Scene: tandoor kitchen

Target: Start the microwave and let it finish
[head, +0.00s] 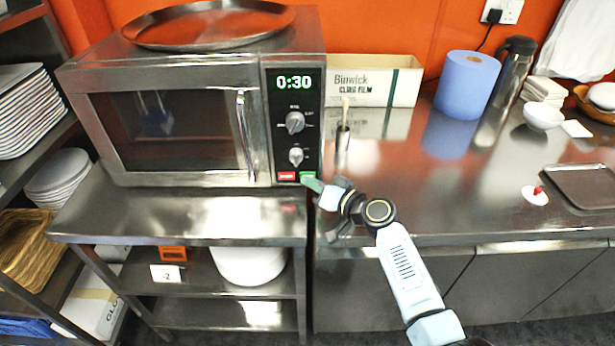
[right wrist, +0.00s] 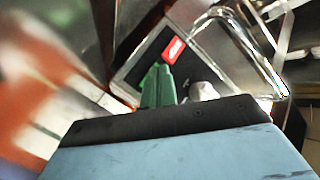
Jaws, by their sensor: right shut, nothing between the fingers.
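The steel microwave (head: 175,178) stands on a steel bench at the left, its door closed. Its display (head: 294,82) reads 0:30 in green. Below are two knobs, then a red button (head: 286,176) and a green button (head: 307,176). My right gripper (head: 314,185) is shut and empty, its green-tipped fingers at the green button and partly covering it; I cannot tell whether they touch. In the right wrist view the green fingers (right wrist: 157,87) point at the control panel, with the red button (right wrist: 173,50) just beyond. My left gripper is not in view.
A round steel tray (head: 208,40) lies on top of the microwave. A cling film box (head: 375,80) and blue paper roll (head: 467,85) stand behind. The counter's front middle is clear.

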